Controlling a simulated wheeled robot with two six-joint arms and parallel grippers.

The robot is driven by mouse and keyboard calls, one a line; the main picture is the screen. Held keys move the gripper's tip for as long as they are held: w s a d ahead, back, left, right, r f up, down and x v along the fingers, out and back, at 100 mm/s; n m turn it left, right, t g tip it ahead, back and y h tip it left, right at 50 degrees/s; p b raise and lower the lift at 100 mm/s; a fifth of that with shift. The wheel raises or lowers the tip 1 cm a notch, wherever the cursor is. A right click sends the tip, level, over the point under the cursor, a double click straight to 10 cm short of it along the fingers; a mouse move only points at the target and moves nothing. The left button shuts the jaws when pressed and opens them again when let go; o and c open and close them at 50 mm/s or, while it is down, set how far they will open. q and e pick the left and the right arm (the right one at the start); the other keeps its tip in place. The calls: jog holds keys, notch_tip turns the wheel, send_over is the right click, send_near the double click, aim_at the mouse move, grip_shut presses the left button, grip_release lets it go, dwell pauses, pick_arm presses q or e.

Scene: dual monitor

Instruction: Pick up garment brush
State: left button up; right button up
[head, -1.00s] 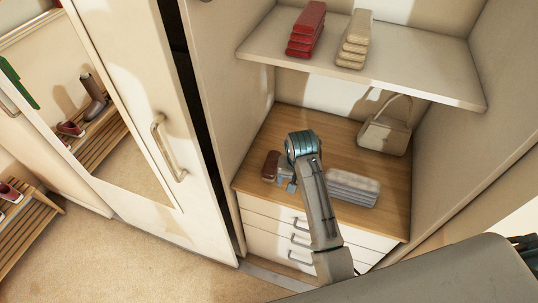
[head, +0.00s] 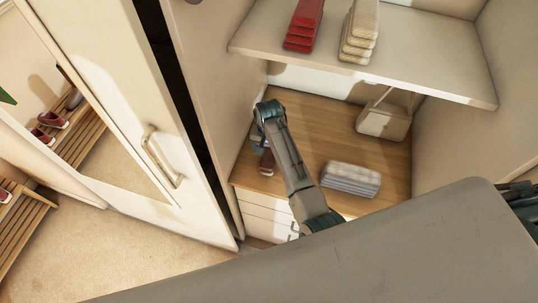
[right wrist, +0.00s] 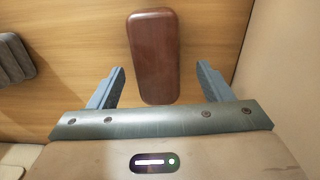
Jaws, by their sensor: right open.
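The garment brush (head: 267,162) is a dark reddish-brown, rounded block lying on the wooden dresser top, near its left edge. In the right wrist view the brush (right wrist: 153,50) lies lengthwise, with its near end between the two fingers. My right gripper (right wrist: 160,70) is open, with one finger on each side of the brush and a visible gap to both. In the head view my right gripper (head: 261,144) is at the brush and partly hidden by its own wrist. Whether the fingers are down at the brush's height is hard to tell. My left gripper is not in view.
A folded grey cloth stack (head: 350,179) lies right of the brush on the dresser top (head: 315,130). A beige handbag (head: 384,121) stands at the back right. A shelf (head: 410,55) with red (head: 303,25) and cream (head: 359,30) folded stacks overhangs. A cabinet wall rises close on the left.

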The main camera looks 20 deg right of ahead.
jog(key=shift+s+d+f, duration=0.1)
jog(key=shift+s+f, duration=0.05)
jog(key=shift+f, duration=0.35)
jog(key=shift+s+f, duration=0.1)
jog(key=shift+f, duration=0.7)
jog(key=shift+c, duration=0.2)
jog(key=c, duration=1.1)
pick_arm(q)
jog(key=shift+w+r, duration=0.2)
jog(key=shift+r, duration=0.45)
